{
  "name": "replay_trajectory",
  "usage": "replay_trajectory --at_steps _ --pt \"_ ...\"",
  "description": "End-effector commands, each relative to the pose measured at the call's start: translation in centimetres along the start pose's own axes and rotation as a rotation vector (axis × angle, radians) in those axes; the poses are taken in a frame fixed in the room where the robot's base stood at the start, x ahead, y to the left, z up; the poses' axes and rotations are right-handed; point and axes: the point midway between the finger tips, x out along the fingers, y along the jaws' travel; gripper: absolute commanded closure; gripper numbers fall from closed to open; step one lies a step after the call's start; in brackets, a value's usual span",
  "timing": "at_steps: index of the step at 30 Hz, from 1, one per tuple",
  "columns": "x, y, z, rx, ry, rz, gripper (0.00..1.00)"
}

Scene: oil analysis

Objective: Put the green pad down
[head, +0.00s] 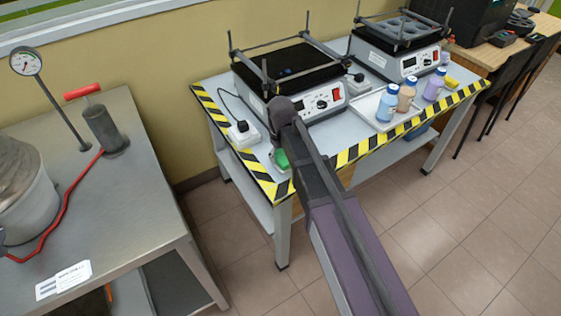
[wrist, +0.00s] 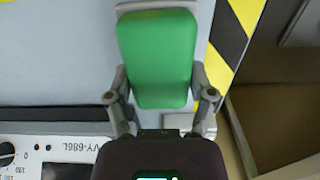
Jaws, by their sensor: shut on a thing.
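The green pad (wrist: 157,60) is between the two fingers of my gripper (wrist: 158,88) in the wrist view. The fingers press on its left and right sides. A pale grey edge shows at the pad's far end. In the head view, a small part of the green pad (head: 281,159) shows beside my arm, over the left end of the table with striped tape (head: 262,188). My arm hides most of the gripper there. I cannot tell whether the pad touches the tabletop.
A shaker labelled VY-686L (wrist: 70,150) lies close on the left in the wrist view. In the head view, a white plug adapter (head: 243,134) sits left of the pad. A tray with several bottles (head: 388,103) stands to the right. A steel bench (head: 120,205) is at left.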

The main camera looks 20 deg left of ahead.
Motion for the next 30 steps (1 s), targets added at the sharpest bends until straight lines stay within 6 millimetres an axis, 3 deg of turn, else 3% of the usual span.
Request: replay_trajectory --at_steps 6,24,25,28,30 --pt "2.0 0.0 0.0 0.0 0.0 0.0 0.68" --pt "2.5 0.1 0.0 0.001 0.0 0.0 0.68" --pt "2.5 0.1 0.0 0.001 0.0 0.0 0.27" --pt "2.4 0.1 0.0 0.001 0.0 0.0 0.0" --pt "2.4 0.1 0.0 0.001 0.0 0.0 0.0"
